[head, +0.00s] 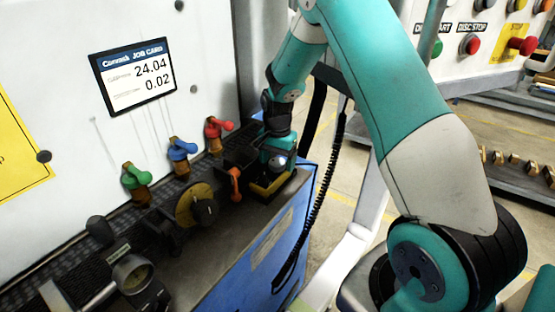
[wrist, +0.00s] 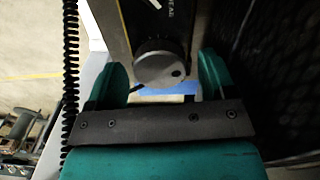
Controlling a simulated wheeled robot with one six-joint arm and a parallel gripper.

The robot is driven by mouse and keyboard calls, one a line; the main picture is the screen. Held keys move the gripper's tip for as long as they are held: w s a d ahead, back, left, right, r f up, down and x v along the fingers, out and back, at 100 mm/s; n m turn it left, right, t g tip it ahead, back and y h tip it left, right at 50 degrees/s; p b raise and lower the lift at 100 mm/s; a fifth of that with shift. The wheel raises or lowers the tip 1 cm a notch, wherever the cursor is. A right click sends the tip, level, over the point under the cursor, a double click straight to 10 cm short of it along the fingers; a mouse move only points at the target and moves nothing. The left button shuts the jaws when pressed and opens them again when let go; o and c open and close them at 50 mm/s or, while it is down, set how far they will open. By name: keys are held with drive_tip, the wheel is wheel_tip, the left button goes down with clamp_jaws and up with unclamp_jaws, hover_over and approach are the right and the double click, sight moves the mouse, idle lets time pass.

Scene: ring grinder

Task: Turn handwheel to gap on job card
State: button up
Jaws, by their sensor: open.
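The job card (head: 136,78) on the white panel in the head view reads 24.04 and 0.02; its small print is too blurred to read. A yellow disc with a dark hub (head: 197,207), which may be the handwheel, stands on the machine below it. My gripper (wrist: 160,70) is open in the wrist view, with a round dark grey knob (wrist: 158,62) between its two green fingers. Gaps show on both sides, and I cannot tell its depth. A label beside the knob is partly legible. In the head view my gripper is over a yellow-edged block (head: 270,187), fingertips hidden.
Green (head: 136,176), blue (head: 182,148) and red (head: 216,128) levers stand along the panel's foot. An orange lever (head: 235,184) is close to my gripper. A dial gauge (head: 132,273) is at lower left. A control panel (head: 485,35) with buttons stands at upper right.

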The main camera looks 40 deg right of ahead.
drive_tip(key=c, duration=0.9)
drive_tip(key=shift+n, duration=0.3)
